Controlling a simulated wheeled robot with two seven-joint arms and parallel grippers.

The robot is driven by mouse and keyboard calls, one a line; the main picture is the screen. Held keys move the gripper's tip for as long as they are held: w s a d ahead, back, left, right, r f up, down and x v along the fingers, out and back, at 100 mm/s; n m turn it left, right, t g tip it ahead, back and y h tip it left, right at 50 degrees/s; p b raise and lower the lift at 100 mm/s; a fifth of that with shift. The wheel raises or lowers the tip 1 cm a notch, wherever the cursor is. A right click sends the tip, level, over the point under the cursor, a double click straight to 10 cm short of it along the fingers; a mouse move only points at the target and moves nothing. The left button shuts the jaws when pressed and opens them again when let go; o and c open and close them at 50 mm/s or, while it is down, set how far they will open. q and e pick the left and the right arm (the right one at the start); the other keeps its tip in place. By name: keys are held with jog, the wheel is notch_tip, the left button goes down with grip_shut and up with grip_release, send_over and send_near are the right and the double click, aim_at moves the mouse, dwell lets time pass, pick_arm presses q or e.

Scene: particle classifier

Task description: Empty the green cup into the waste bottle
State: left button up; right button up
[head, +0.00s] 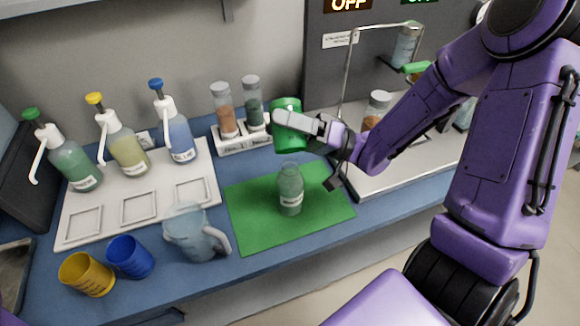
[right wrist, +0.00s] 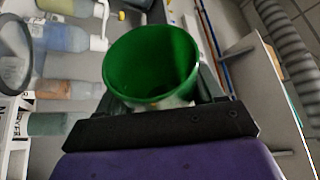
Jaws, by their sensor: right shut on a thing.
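The green cup (head: 286,105) is held in the air by my right gripper (head: 298,126), which is shut on it. It is above and behind the green mat. In the right wrist view the cup (right wrist: 152,68) shows its open mouth and green inside; I cannot make out any contents. A clear, grey-green bottle (head: 290,188) with a white label, likely the waste bottle, stands upright on the green mat (head: 250,225). The cup is apart from this bottle. The label is too small to read. My left gripper is not in view.
A clear pitcher (head: 192,232), a yellow cup (head: 85,275) and a blue cup (head: 130,257) are in front. A metal stand (head: 347,75) is at right.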

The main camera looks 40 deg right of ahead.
jog(key=shift+s+a+r+n+g+y+b, duration=0.15)
jog(key=shift+s+n+g+y+b, duration=0.15)
jog(key=shift+n+g+y+b, duration=0.5)
dwell(0.8)
jog(key=shift+t+h, duration=0.3)
jog(key=shift+t, duration=0.1)
dwell(0.4)
